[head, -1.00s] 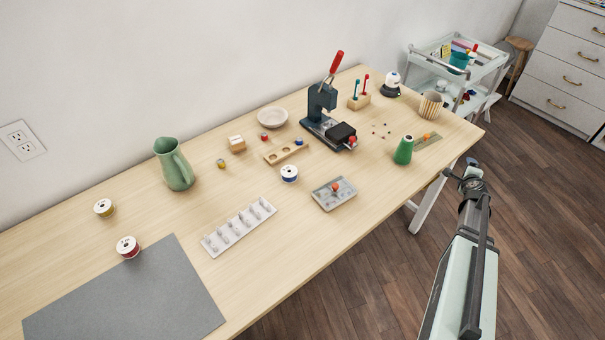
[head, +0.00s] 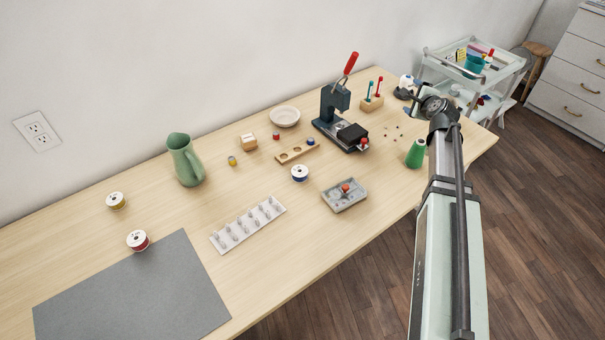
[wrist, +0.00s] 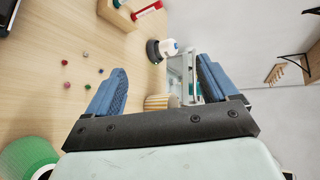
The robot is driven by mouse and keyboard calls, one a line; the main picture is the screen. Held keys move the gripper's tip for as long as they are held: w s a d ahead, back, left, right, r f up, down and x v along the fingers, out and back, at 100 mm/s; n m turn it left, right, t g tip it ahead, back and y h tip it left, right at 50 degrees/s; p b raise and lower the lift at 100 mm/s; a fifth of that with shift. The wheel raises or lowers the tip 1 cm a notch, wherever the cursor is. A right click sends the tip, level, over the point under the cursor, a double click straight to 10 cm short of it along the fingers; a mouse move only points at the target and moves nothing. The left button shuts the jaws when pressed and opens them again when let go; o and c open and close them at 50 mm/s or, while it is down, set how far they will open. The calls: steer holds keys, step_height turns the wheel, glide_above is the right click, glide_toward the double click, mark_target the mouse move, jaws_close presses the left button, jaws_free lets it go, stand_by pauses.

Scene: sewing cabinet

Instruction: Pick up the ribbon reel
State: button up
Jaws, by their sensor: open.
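Which one the task means I cannot tell. My gripper (head: 408,96) is at the table's right end, far from all three. In the wrist view my gripper (wrist: 163,86) shows two blue fingers wide apart with nothing held. No reel shows in the wrist view.
A green thread cone (head: 416,153) stands near my arm. A press with a red handle (head: 350,63), a grey tray (head: 345,195), a white peg rack (head: 248,225) and a green pitcher (head: 185,160) stand on the table. A ribbed cup (wrist: 160,102) shows between my fingers.

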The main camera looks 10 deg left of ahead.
steer(key=s+a+f+n+g+y, duration=0.1)
steer(key=s+a+f+n+g, duration=0.1)
steer(key=a, duration=0.5)
steer(key=s+a+f+n+g+y, duration=0.1)
steer(key=s+a+f+n+g, duration=0.15)
steer(key=a, duration=0.45)
step_height(320, 180, up, 2)
steer(key=g+h, duration=0.5)
steer(key=g, duration=0.4)
glide_above(300, 168)
steer(key=f, duration=0.7)
steer(key=shift+s+a+f, duration=0.2)
steer(key=shift+s+f, duration=0.15)
steer(key=shift+s, duration=0.05)
steer(key=shift+s+d+f, duration=0.1)
steer(key=shift+d+f, duration=0.05)
steer(key=shift+f, duration=1.15)
steer(key=shift+s+d+f, duration=0.1)
steer(key=shift+f, duration=1.2)
steer(key=shift+c, duration=0.3)
steer(key=c, duration=1.1)
